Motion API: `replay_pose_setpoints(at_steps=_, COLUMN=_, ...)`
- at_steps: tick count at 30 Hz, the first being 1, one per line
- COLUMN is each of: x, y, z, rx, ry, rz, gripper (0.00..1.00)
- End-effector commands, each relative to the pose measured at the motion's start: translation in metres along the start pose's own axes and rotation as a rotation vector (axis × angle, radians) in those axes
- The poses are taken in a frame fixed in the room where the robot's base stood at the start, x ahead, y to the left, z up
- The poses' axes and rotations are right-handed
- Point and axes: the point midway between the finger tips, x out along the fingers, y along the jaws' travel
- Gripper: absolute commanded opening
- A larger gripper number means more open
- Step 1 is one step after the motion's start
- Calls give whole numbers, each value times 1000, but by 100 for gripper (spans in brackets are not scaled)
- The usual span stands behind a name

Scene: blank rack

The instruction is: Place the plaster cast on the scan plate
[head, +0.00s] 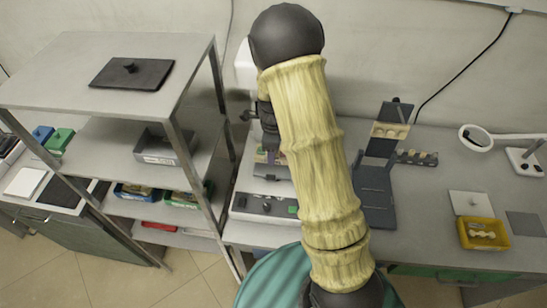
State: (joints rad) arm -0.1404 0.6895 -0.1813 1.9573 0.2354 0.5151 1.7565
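A small cream-coloured piece that looks like a plaster cast lies in a yellow tray (497,242) on the bench at the right. I cannot tell which is the task's cast. I cannot tell which plate is the scan plate. My sleeved arm crosses the middle, and I cannot make out my gripper.
The metal rack (60,75) at the left holds a grey bin (165,146) and several coloured trays. A device with a dark front panel (266,205) stands partly behind my arm.

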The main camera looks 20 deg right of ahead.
Motion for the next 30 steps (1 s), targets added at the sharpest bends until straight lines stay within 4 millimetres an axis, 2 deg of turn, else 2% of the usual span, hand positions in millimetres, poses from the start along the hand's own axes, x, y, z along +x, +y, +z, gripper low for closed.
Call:
replay_pose_setpoints(at_steps=5, x=14, y=0, z=0, rx=1, ry=0, rz=1, gripper=21)
replay_pose_setpoints(at_steps=16, x=18, y=0, z=0, rx=1, ry=0, rz=0, gripper=21)
replay_pose_setpoints(at_steps=23, x=47, y=1, z=-1, rx=2, ry=1, rz=4, gripper=21)
replay_pose_setpoints(at_steps=30, x=54, y=-4, z=0, rx=1, ry=0, rz=-1, gripper=21)
